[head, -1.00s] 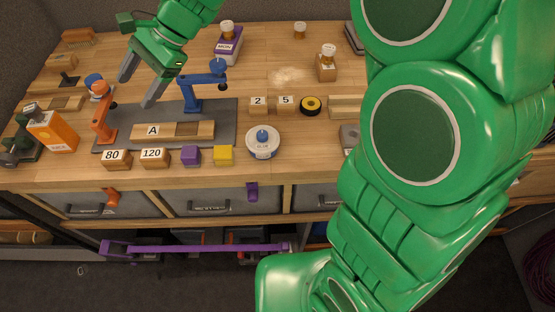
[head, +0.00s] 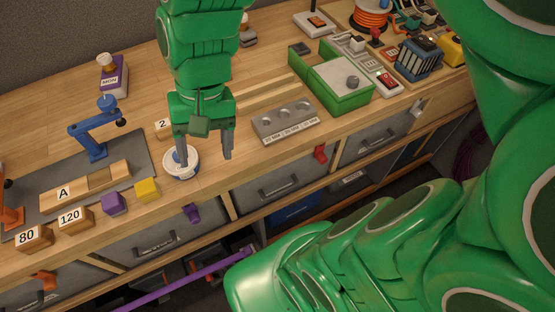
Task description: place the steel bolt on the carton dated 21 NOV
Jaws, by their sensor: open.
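My gripper (head: 205,154) points down over the front part of the bench, its two grey fingers apart. Its left finger overlaps the round white tin (head: 181,163) in the picture; I cannot tell whether they touch. Nothing shows between the fingers. I cannot make out a steel bolt. No carton with a readable 21 NOV date is in view now.
A grey block with round recesses (head: 286,122) lies right of my gripper. A green tray (head: 343,99) stands beyond it. Wooden blocks marked 80 (head: 33,238) and 120 (head: 76,220), a purple cube (head: 115,203) and a yellow cube (head: 147,190) line the front left.

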